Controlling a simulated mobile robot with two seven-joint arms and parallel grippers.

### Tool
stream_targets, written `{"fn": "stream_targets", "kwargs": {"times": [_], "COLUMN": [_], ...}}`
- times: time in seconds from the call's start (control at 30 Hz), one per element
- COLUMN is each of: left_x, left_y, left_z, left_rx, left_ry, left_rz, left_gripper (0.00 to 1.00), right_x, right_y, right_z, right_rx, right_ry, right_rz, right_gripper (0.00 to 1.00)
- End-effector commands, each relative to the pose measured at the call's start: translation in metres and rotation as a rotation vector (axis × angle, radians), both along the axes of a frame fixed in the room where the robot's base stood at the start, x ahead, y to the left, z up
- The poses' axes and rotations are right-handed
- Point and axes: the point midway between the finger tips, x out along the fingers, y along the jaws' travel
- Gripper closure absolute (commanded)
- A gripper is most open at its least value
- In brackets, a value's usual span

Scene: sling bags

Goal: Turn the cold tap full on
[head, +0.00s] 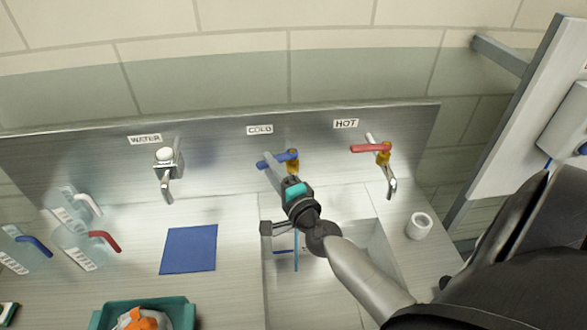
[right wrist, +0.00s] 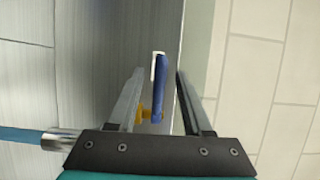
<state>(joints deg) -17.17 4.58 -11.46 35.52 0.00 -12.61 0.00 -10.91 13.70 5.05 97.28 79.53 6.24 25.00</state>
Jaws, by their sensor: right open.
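The cold tap (head: 293,167) is on the steel back panel under the COLD label, with a brass body and a blue lever (head: 281,159) pointing left. My right gripper (head: 271,168) reaches up to it from the lower right. In the right wrist view, the open gripper (right wrist: 160,80) has a finger on each side of the blue lever (right wrist: 160,88), with gaps visible on both sides. A thin blue stream (head: 296,252) hangs below the tap into the sink; it also shows beside the chrome spout in the wrist view (right wrist: 20,135). My left gripper is not seen.
The hot tap (head: 384,160) with a red lever is to the right, the water tap (head: 166,170) to the left. A blue mat (head: 189,249), teal tray (head: 104,314) and white ring-like item (head: 419,225) are on the counter. The sink (head: 345,290) lies below my arm.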

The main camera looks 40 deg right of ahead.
Motion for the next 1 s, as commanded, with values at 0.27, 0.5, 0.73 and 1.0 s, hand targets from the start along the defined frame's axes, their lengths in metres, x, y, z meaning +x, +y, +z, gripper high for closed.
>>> {"fn": "stream_targets", "kwargs": {"times": [0.27,0.5,0.73,1.0], "left_x": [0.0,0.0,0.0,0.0], "left_y": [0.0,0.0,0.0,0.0], "left_z": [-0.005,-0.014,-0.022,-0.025], "left_rx": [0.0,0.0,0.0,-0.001], "left_ry": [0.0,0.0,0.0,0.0], "left_rz": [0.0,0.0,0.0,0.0], "left_gripper": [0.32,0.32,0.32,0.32], "right_x": [-0.047,-0.085,-0.113,-0.125], "right_y": [0.007,0.013,0.017,0.019], "right_z": [-0.002,-0.003,-0.002,0.0], "right_rx": [-0.001,-0.001,-0.001,0.0], "right_ry": [0.002,0.003,0.002,0.0], "right_rz": [0.001,0.001,0.001,0.0], "right_gripper": [0.5,0.5,0.5,0.5]}}
